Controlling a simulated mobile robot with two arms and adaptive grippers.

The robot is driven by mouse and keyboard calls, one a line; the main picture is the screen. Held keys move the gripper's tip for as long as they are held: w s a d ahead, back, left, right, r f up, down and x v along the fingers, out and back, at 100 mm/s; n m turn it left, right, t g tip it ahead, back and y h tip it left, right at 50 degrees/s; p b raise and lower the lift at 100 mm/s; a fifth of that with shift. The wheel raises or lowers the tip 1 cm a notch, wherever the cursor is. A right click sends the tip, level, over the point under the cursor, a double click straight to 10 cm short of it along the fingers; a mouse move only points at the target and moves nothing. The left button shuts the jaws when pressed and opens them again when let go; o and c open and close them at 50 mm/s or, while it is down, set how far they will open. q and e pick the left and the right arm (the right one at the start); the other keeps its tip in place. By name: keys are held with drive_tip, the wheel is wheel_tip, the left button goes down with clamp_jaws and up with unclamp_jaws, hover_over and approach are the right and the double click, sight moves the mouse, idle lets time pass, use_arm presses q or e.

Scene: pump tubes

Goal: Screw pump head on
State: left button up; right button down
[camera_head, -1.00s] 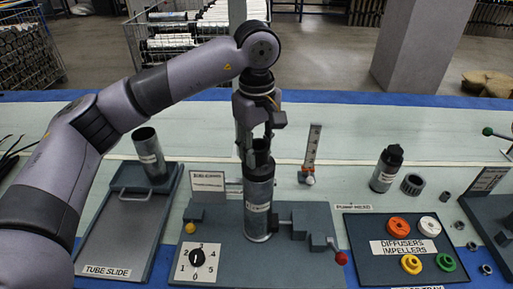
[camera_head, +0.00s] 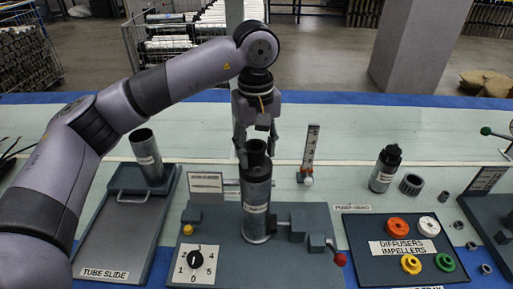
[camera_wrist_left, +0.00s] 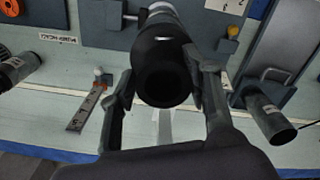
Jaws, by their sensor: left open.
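A dark grey tube (camera_head: 257,215) stands upright on the grey fixture board in the middle of the table. A black hollow piece (camera_head: 257,153), which looks like the pump head, sits on its top end. It also shows in the wrist view (camera_wrist_left: 160,75) as a black ring with a round opening. My left gripper (camera_head: 257,143) is open above the tube's top. In the wrist view its fingers (camera_wrist_left: 160,88) lie on either side of the black piece; the right one looks very close to it, but I cannot tell whether it touches. My right gripper is in neither view.
Left of the fixture is the tube slide (camera_head: 103,225) with a leaning tube (camera_head: 147,155). A numbered dial (camera_head: 195,262) sits in front.

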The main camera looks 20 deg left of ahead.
use_arm(q)
drive_tip(key=n, duration=0.4)
drive_tip(key=shift+a, duration=0.2)
drive_tip(key=n, duration=0.5)
drive_tip(key=shift+s+a+n, duration=0.1)
drive_tip(key=shift+s+n, duration=0.05)
drive_tip(key=shift+n, duration=0.15)
drive_tip(key=n, duration=0.4)
drive_tip(key=shift+s+a+n+b, duration=0.1)
drive_tip(key=shift+s+n+b, duration=0.05)
drive_tip(key=shift+n+b, duration=0.2)
drive_tip(key=n, duration=0.4)
drive_tip(key=shift+s, duration=0.1)
drive_tip(key=c, duration=1)
drive_tip(key=shift+c, duration=0.2)
